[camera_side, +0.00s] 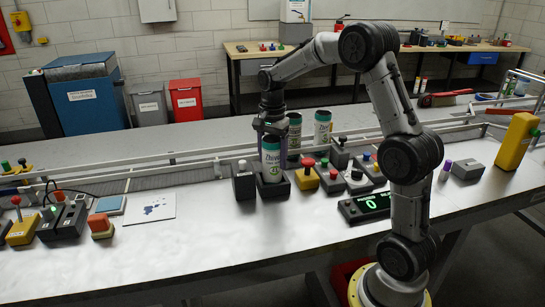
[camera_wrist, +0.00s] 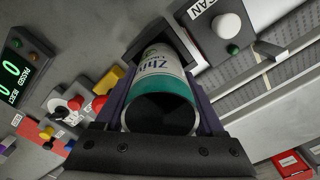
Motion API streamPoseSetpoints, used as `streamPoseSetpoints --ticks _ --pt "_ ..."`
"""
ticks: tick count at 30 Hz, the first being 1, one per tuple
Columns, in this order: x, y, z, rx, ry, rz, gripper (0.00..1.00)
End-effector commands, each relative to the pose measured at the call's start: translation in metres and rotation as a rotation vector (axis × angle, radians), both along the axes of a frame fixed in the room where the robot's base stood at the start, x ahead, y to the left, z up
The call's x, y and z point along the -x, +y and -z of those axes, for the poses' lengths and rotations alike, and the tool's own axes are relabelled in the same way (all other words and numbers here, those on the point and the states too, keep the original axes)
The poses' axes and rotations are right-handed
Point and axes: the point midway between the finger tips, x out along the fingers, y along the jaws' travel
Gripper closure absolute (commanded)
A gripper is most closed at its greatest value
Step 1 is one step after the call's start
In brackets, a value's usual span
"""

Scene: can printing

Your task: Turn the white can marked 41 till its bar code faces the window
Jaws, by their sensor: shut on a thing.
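A white and green can (camera_side: 270,160) stands upright in or on a dark square holder (camera_side: 273,189) near the bench middle. My gripper (camera_side: 271,132) reaches down from above and is shut on the can's upper part. In the wrist view the can (camera_wrist: 160,88) sits between my two fingers (camera_wrist: 162,100), its dark top end towards the camera and large lettering on its side. No number 41 and no bar code can be made out. A box with a white knob (camera_wrist: 228,27), its label partly reading "CAN", stands beside the holder. I cannot tell which part is the window.
A dark-looking can (camera_side: 294,131) and another white and green can (camera_side: 322,128) stand behind. A yellow box with a red button (camera_side: 307,177) is close on the right. A display (camera_side: 366,206) shows a green 0. A rail (camera_side: 190,160) runs behind.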

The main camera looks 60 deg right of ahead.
Motion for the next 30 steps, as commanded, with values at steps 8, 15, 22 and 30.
streamPoseSetpoints --ticks 8,15,22,30 --pt "-0.0002 0.0000 -0.0002 0.000 0.000 -0.046 0.81" --pt "-0.0006 0.0001 -0.0001 0.000 0.000 -0.273 0.81" --pt "-0.0010 0.0001 -0.0003 0.000 -0.001 -0.403 0.81" --pt "-0.0012 0.0004 -0.0002 0.000 0.000 -0.612 0.81"
